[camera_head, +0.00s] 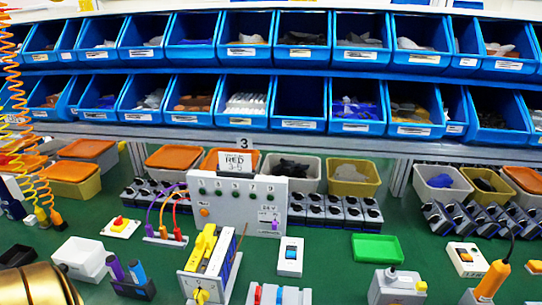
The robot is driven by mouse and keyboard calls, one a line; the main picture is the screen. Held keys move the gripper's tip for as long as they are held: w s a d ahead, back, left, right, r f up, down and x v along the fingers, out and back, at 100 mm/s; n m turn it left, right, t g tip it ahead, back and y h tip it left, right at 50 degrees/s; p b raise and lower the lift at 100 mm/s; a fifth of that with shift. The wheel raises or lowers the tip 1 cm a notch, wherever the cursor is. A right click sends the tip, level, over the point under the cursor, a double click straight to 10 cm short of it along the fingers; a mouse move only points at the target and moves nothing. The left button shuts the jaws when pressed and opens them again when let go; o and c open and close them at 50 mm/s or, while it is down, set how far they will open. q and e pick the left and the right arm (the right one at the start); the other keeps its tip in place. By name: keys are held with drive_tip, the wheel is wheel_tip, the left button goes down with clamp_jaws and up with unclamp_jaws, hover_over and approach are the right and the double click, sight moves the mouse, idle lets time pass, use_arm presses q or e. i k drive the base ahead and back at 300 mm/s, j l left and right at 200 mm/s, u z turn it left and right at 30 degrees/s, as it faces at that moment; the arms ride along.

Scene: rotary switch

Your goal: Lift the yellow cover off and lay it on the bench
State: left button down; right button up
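The yellow cover (202,247) is a long, narrow piece on a grey and white upright device (220,262) in the lower middle of the head view. It leans along the left side of the device. A smaller yellow part (201,296) shows low at the device's front. I cannot tell how the cover is attached. Neither gripper's fingers show in the view. A gold, rounded part at the lower left corner may belong to my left arm.
The green bench (330,265) has free patches around a white switch box (290,256) and a green tray (377,248). A grey control panel (238,203) stands behind the device. A holder with purple and blue tools (131,279) is to its left. Blue bins line the back.

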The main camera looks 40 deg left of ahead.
sight(194, 262)
drive_tip(key=u, duration=1.8)
